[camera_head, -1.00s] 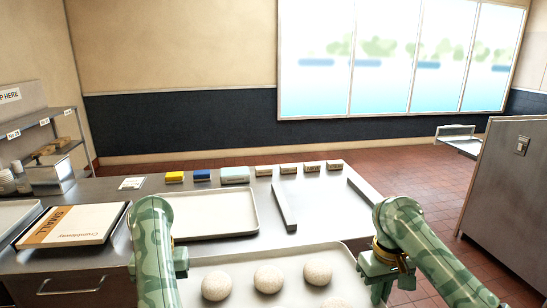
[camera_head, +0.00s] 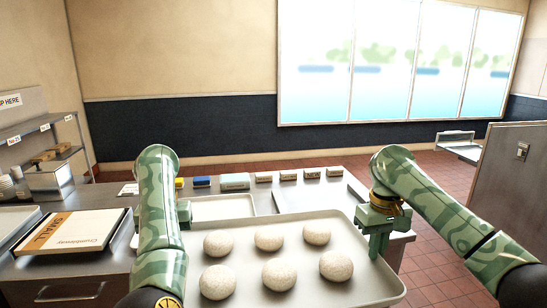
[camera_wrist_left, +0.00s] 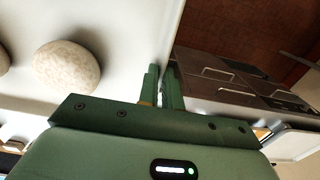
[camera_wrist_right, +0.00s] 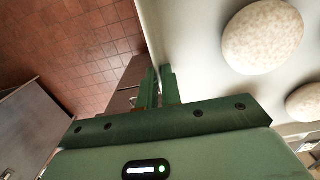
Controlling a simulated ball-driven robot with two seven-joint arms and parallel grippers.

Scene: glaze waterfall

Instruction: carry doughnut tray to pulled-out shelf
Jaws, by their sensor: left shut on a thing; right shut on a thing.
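The pale doughnut tray (camera_head: 352,292) is in front of me in the head view, bearing several round speckled doughnuts (camera_head: 279,274) in two rows. It looks roughly level, above the counter's near edge. My left gripper (camera_head: 184,214) is shut on the tray's left rim. In the left wrist view its fingers (camera_wrist_left: 163,88) pinch the tray edge, with a doughnut (camera_wrist_left: 66,66) nearby. My right gripper (camera_head: 375,246) is shut on the right rim; the right wrist view shows its fingers (camera_wrist_right: 158,88) on the edge. The pulled-out shelf (camera_head: 459,146) juts from the grey cabinet at the right.
A steel counter (camera_head: 110,265) lies beneath and beyond the tray. It carries a box marked SMALL (camera_head: 68,232), another tray (camera_head: 222,207) and several small blocks (camera_head: 236,181). The grey cabinet (camera_head: 510,185) stands right, with open red tiled floor (camera_head: 435,192) between.

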